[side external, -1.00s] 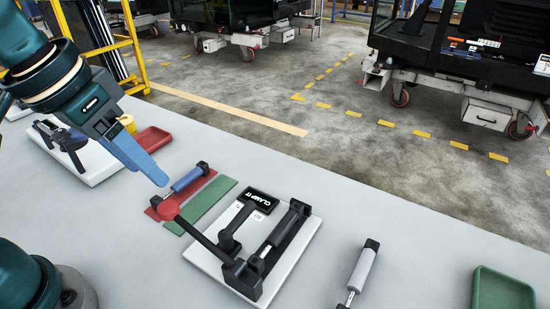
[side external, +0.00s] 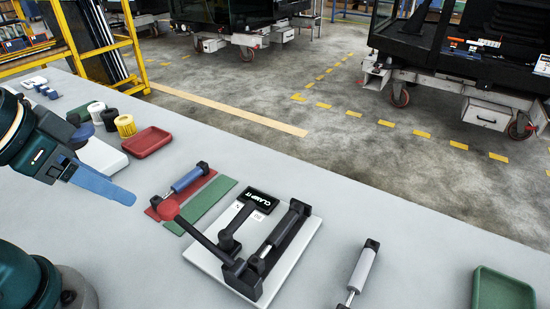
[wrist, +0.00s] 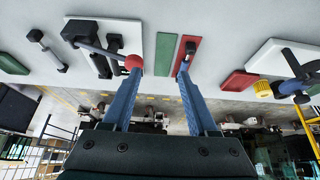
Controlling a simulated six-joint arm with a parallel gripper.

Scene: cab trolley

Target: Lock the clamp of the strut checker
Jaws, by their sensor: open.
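The strut checker (side external: 262,262) is a black fixture on a white plate, with a "CLAMP IT" sign and a dark strut (side external: 289,226) lying in it. Its black clamp lever (side external: 208,242) reaches out to the left, low, and ends in a red ball (side external: 168,210). In the wrist view the checker's lever (wrist: 98,49) runs to the red ball (wrist: 133,62), which shows beside the left fingertip; I cannot tell the gap. My gripper (wrist: 159,72) is open and empty. In the side view my gripper (side external: 132,200) is left of the ball, apart from it.
A blue strut (side external: 187,180) lies on a red mat (side external: 153,213) beside a green mat (side external: 220,193). A grey strut (side external: 362,268) and a green tray (side external: 503,288) are at the right. A red tray (side external: 147,141) and a yellow-capped part (side external: 125,126) stand behind my gripper.

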